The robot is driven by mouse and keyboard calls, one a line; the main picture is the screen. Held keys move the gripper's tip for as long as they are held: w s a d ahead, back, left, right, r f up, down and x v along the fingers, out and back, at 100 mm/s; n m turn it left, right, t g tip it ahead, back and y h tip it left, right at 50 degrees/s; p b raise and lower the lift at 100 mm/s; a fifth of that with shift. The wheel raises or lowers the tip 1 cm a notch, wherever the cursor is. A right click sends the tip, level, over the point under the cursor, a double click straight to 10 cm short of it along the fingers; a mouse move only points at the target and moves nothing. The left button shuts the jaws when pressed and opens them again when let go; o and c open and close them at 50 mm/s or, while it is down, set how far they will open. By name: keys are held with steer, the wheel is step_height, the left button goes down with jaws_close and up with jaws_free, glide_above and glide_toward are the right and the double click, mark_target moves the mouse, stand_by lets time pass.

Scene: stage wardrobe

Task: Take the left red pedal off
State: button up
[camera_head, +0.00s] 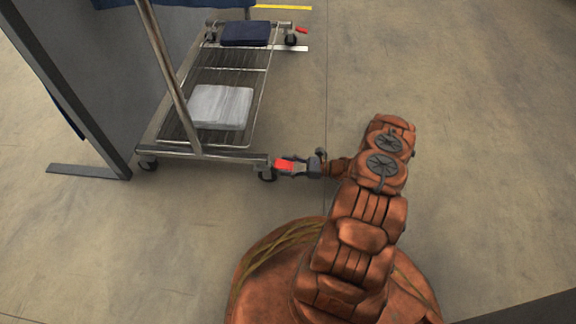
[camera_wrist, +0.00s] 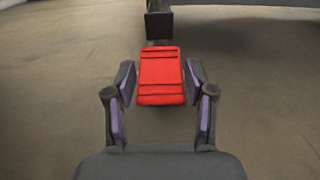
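A red pedal (camera_head: 284,164) sits at the caster on the near right corner of a wheeled metal rack. In the wrist view this red pedal (camera_wrist: 161,75) is centred, with ridges across it and a dark bracket behind. My gripper (camera_head: 297,167) is at this pedal. In the wrist view my gripper (camera_wrist: 160,82) is open, with one finger on each side of the pedal and narrow gaps showing. A second red pedal (camera_head: 301,30) is at the far right caster. Any contact below the pedal is hidden.
The metal rack (camera_head: 257,104) has a wire shelf holding a folded white cloth (camera_head: 221,107) and a folded dark blue cloth (camera_head: 245,33). A grey panel (camera_head: 70,60) with a foot stands on the left.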

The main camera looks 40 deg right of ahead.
steer(key=c, duration=0.7)
steer(key=shift+r+p, duration=0.25)
steer(key=shift+p, duration=0.55)
steer(key=shift+a+r+g+h+p, duration=0.1)
steer(key=shift+r+g+h+p, duration=0.1)
steer(key=shift+g+h+p, duration=0.75)
steer(key=g+h+p, duration=0.1)
steer(key=h+p, duration=0.1)
steer(key=p, duration=0.2)
steer(key=shift+w+a+g, duration=0.1)
steer(key=shift+a+g, duration=0.05)
steer(key=shift+g, duration=0.1)
steer(key=shift+g+h+p, duration=0.3)
steer(key=shift+h+p, duration=0.05)
steer(key=shift+p, duration=0.05)
steer(key=shift+f, duration=0.15)
